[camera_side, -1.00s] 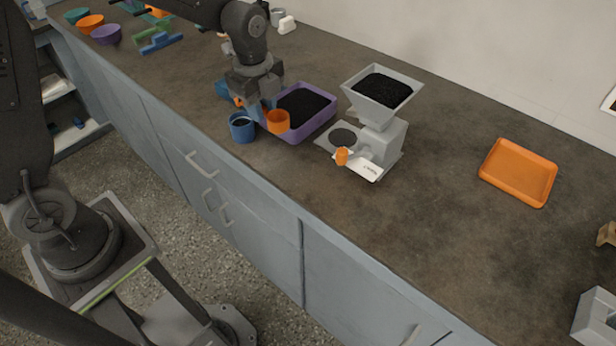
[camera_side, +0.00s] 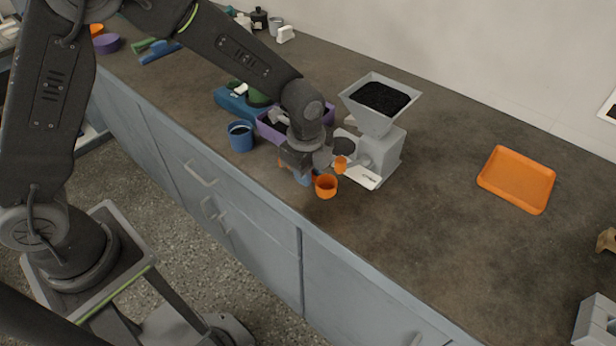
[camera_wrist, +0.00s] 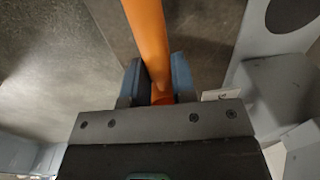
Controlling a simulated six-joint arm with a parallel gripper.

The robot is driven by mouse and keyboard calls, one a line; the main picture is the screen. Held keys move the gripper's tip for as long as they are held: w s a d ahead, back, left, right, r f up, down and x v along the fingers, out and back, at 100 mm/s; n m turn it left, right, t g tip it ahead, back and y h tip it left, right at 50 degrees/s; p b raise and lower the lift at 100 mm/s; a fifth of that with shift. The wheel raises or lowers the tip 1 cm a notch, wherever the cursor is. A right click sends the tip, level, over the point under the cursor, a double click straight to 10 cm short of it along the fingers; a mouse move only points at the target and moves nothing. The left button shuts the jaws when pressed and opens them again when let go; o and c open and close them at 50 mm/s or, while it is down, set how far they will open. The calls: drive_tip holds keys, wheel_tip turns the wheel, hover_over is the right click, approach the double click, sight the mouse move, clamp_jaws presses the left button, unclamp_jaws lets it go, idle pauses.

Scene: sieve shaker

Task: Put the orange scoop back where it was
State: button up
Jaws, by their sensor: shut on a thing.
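The orange scoop (camera_side: 326,187) is held in my gripper (camera_side: 305,176), its cup hanging just above or near the counter, in front of the grey hopper machine. In the wrist view my gripper (camera_wrist: 158,85) is shut on the scoop's orange handle (camera_wrist: 147,35), which runs up out of the picture between the two blue-grey fingers. In the side view the fingers are partly hidden by the wrist. I cannot tell whether the cup is empty.
A grey hopper machine (camera_side: 385,145) with black grains stands just right of my gripper. A purple tray (camera_side: 268,132) sits behind my wrist, partly hidden. A blue cup (camera_side: 241,136) stands left. An orange tray (camera_side: 516,179) lies far right. Counter (camera_side: 430,235) toward the right front is clear.

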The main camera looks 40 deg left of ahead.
drive_tip(key=shift+f, duration=1.2)
drive_tip(key=shift+f, duration=0.15)
drive_tip(key=o, duration=0.8)
drive_tip(key=shift+o, duration=0.2)
wheel_tip(320, 180, up, 12)
drive_tip(key=shift+s+r, duration=0.25)
drive_tip(key=shift+s, duration=0.15)
drive_tip(key=s+a+r+n+t, duration=0.2)
drive_tip(key=s+a+r+n, duration=0.3)
drive_tip(key=s+n, duration=0.4)
drive_tip(key=s+a+r+n+t, duration=0.3)
drive_tip(key=s+a+r+n, duration=0.2)
drive_tip(key=s+n, duration=0.4)
drive_tip(key=shift+s+a+r, duration=0.35)
drive_tip(key=shift+s+a, duration=0.4)
drive_tip(key=shift+a, duration=0.15)
